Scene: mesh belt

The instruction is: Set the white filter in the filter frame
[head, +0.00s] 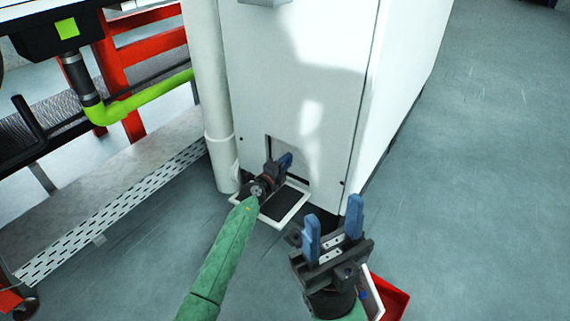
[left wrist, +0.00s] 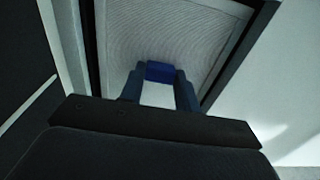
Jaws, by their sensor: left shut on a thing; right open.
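My left gripper (head: 275,175) is at the low opening (head: 300,157) in the white cabinet. It is shut on the blue tab (left wrist: 160,71) of the white filter. In the left wrist view the filter's pale mesh (left wrist: 180,35) stretches ahead of the fingers, with the dark edges of the filter frame (left wrist: 240,55) beside it. I cannot tell whether the filter is fully seated. The gripper and arm hide most of the filter in the head view. My right gripper (head: 333,232) is open and empty, held in front of the cabinet with its fingers up.
A white-rimmed dark panel (head: 292,204) lies at the foot of the opening. A red tray (head: 393,298), partly hidden by my right gripper, holds a white-edged thing with a blue tab. A white pipe (head: 208,90) and perforated metal strip (head: 110,215) are at left. Floor at right is clear.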

